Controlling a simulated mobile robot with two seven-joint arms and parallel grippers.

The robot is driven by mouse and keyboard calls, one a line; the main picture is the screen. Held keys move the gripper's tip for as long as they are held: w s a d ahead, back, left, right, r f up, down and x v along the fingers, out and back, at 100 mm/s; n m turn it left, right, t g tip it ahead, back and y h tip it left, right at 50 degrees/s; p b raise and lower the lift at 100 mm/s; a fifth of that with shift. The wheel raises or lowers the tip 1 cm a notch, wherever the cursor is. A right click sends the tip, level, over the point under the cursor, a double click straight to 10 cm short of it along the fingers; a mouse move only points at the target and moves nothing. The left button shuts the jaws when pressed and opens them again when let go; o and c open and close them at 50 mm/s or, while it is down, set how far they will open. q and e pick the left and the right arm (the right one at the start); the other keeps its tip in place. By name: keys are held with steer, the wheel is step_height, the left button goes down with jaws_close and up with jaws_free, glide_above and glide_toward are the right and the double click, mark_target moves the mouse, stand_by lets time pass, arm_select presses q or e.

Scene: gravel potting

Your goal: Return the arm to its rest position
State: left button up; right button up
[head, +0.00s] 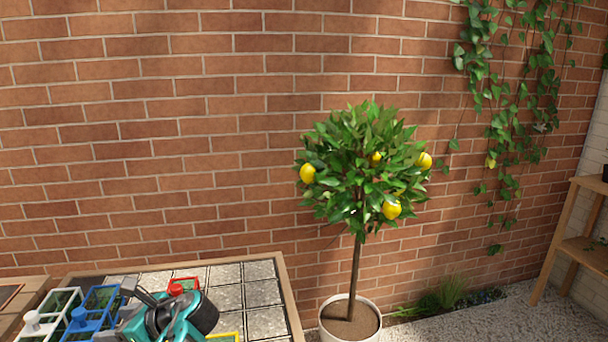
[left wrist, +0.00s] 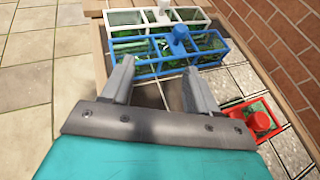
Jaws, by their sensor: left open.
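My left gripper (left wrist: 158,76) is open and empty in the left wrist view, its two grey fingers spread apart. In the head view my left gripper (head: 135,292) shows at the bottom left, over the tiled table (head: 262,292). A blue open-frame carrier (left wrist: 160,67) with a blue knob and green contents is just beyond the fingertips; I cannot tell whether they touch it. It also shows in the head view (head: 76,318), partly hidden by my arm. My right gripper is in neither view.
A white carrier (left wrist: 187,16) stands beyond the blue one. A red carrier (left wrist: 260,120) is to the right. A yellow rim (head: 238,336) peeks out beside my arm. A potted lemon tree (head: 355,260) stands right of the table, before the brick wall (head: 225,120). A wooden shelf (head: 568,240) is far right.

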arm_select(q)
steer(key=s+f+n+h, duration=0.1)
steer(key=s+f, duration=0.1)
steer(key=s+d+f+n+h, duration=0.1)
steer(key=s+f+n, duration=0.1)
steer(key=s+f+n+h, duration=0.1)
steer(key=s+f, duration=0.1)
steer(key=shift+s+d+f, duration=0.2)
steer(key=shift+s+d, duration=0.05)
steer(key=s+d+n+t+h, duration=0.1)
steer(key=s+d+n+h, duration=0.5)
steer(key=s, duration=0.5)
steer(key=s+d+n+h, duration=0.5)
steer(key=s+d+n, duration=0.3)
steer(key=s, duration=0.3)
steer(key=w+d+f+t+h, duration=0.1)
steer(key=w+d+f+t, duration=0.1)
steer(key=w+f+t, duration=0.5)
steer(key=shift+w+d+f+m, duration=0.15)
steer(key=shift+w+f+m, duration=0.25)
steer(key=shift+f, duration=0.8)
steer(key=shift+w, duration=0.1)
